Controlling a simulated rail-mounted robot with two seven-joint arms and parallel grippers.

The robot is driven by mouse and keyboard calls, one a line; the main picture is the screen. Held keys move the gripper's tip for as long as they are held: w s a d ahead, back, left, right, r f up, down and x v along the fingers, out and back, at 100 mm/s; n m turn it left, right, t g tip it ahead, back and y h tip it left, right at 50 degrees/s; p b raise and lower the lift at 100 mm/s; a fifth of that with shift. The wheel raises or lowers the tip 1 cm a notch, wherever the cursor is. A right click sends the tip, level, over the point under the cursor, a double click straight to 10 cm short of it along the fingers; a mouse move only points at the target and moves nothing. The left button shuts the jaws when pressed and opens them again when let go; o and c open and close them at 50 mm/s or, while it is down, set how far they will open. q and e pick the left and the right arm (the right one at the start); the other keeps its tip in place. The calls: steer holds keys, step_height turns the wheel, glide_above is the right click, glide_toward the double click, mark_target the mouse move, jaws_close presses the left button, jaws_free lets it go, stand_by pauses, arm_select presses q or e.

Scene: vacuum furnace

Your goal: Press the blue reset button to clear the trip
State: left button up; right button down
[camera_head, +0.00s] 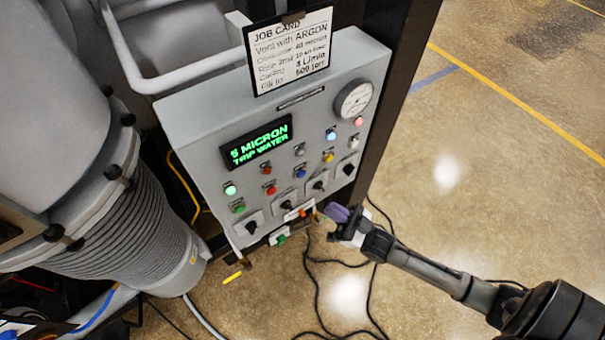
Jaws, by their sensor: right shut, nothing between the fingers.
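The grey control panel (215,135) carries a green-lit display (257,142) reading "5 MICRON" and "TRIP WATER". A blue button (300,173) sits among small buttons and lamps in the panel's middle. A pale blue lit lamp or button (331,134) is higher and to the right. My right gripper (332,213) is shut and empty at the panel's lower right edge, below and to the right of the blue button, apart from it. Whether it touches the panel's lower edge I cannot tell. My left gripper is not in view.
Several black rotary switches (287,205) line the panel's lower part. A job card (290,50) stands on its top edge, and a round gauge (353,98) is at upper right. A ribbed grey pipe (135,235) is at left. Black cables lie below; floor at right is clear.

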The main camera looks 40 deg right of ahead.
mark_target(302, 174)
steer(key=w+b, duration=0.3)
steer(key=w, duration=0.5)
steer(key=shift+w+d, duration=0.25)
steer(key=shift+d, duration=0.05)
stand_by(0.6)
stand_by(0.7)
stand_by(0.7)
steer(key=shift+w, duration=0.2)
steer(key=shift+w, duration=0.25)
